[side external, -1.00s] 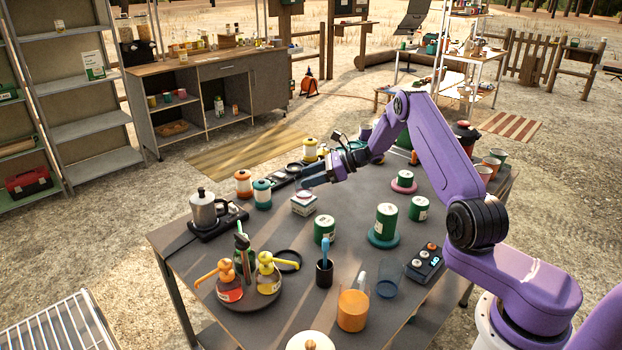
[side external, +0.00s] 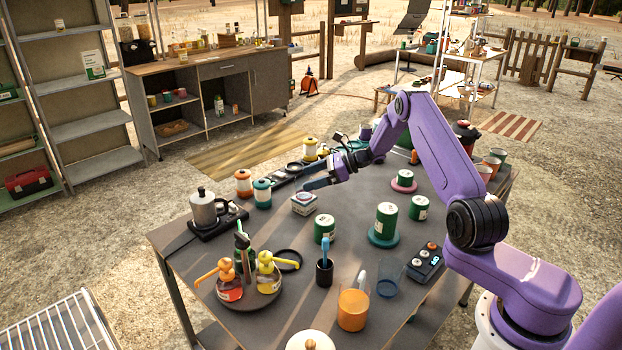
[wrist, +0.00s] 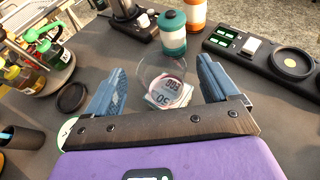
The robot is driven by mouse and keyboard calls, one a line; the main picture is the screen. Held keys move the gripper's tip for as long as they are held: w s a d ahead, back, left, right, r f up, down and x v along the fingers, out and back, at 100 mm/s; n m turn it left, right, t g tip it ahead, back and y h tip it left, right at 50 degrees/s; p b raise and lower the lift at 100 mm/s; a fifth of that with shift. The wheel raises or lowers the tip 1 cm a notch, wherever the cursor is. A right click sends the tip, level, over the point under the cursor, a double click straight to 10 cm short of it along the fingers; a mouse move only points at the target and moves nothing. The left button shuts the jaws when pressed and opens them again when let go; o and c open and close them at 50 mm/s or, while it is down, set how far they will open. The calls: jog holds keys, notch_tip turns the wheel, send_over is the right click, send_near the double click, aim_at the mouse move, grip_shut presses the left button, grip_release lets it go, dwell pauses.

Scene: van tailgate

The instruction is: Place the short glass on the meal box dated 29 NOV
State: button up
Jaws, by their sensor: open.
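A small white meal box (side external: 304,206) sits on the table, a red-and-white disc mark on its top. The wrist view shows the box (wrist: 156,102) beyond my gripper, its label partly seen through glass and its date not surely readable. A clear short glass (wrist: 160,68) appears to stand upright on the box; in the side view it is too faint to make out. My gripper (wrist: 160,86) is open, with one blue finger on each side of the glass and a visible gap to both. In the side view my gripper (side external: 312,184) is just above and behind the box.
A teal-lidded jar (side external: 262,194) and an orange jar (side external: 243,184) stand left of the box. A green can (side external: 324,229) stands close in front. Another clear glass (side external: 390,277) stands front right.

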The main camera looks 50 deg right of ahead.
jog(key=v, duration=1.1)
jog(key=s+a+r+n+g+y, duration=0.1)
jog(key=s+a+r+n+g, duration=0.15)
jog(key=a+n+g, duration=0.7)
jog(key=s+a+r+n+g+h, duration=0.2)
jog(key=s+a+n, duration=0.4)
jog(key=s+a, duration=0.3)
jog(key=s+a+r+n+g+h, duration=0.1)
jog(key=s+a+r+n+h, duration=0.2)
jog(key=s+a+n, duration=0.6)
jog(key=s+d+r+n+t+h, duration=0.1)
jog(key=s+n+t+h, duration=0.2)
jog(key=s+n, duration=1.2)
jog(key=s+h, duration=0.2)
jog(key=s, duration=0.2)
